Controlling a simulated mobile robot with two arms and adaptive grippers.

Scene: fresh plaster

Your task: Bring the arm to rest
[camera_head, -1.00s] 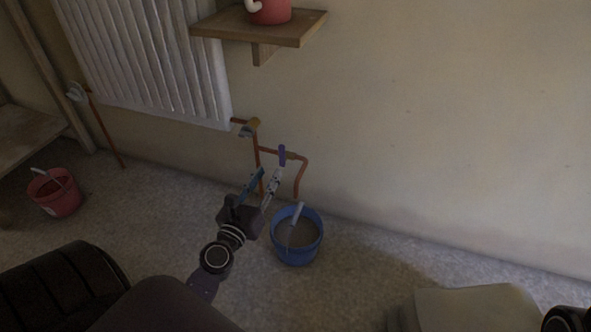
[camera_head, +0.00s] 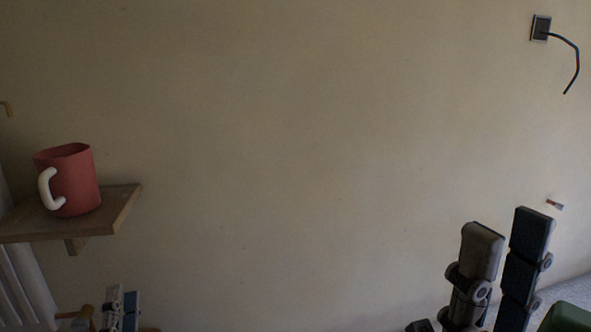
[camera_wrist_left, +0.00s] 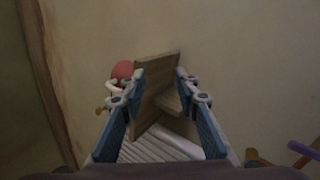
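My left gripper (camera_head: 122,308) stands at the bottom left of the head view, below the wooden shelf. It also shows in the left wrist view (camera_wrist_left: 155,92), with its two fingers wide apart and nothing held between them. Beyond the fingers are the shelf's underside and the radiator, apart from the gripper as far as I can tell. My right gripper (camera_head: 502,265) points up at the lower right of the head view. Its two fingers stand side by side with a narrow gap, and nothing is seen between them.
A red mug (camera_head: 78,182) with a white handle stands on the wooden shelf (camera_head: 122,205). The white radiator (camera_head: 30,285) is below it. A wall box (camera_head: 541,27) with a dangling cable is at upper right. The wall between is bare.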

